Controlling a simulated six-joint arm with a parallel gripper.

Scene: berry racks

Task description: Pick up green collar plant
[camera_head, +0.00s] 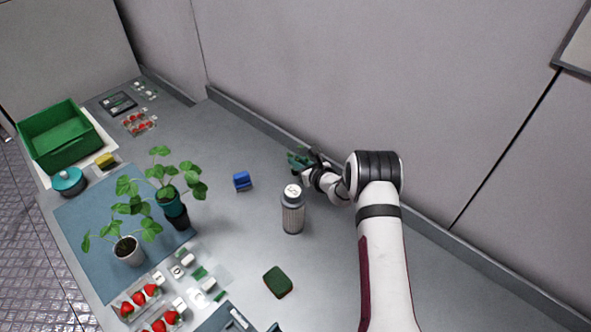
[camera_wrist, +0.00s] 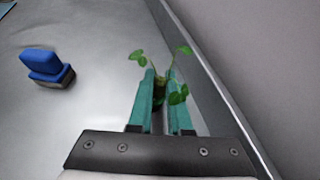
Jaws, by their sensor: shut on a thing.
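My gripper (camera_head: 303,161) is near the back wall at the right, low over the bench. In the wrist view its two teal fingers (camera_wrist: 161,76) are shut on a small plant (camera_wrist: 160,88). The plant has a dark green base between the fingertips and green leaves spreading to both sides. The fingers hide much of its base, and I cannot tell its collar colour for sure. Two larger plants stand on the blue mat: one in a white pot (camera_head: 128,254), one with a teal collar (camera_head: 171,204) over a dark pot.
A grey canister (camera_head: 292,214) stands just in front of my gripper. A blue block (camera_head: 242,181), also in the wrist view (camera_wrist: 46,66), lies to the left. A dark green pad (camera_head: 278,282) lies nearer. A green crate (camera_head: 57,137) and strawberry trays (camera_head: 138,300) are at the left. The wall (camera_wrist: 208,75) is close at right.

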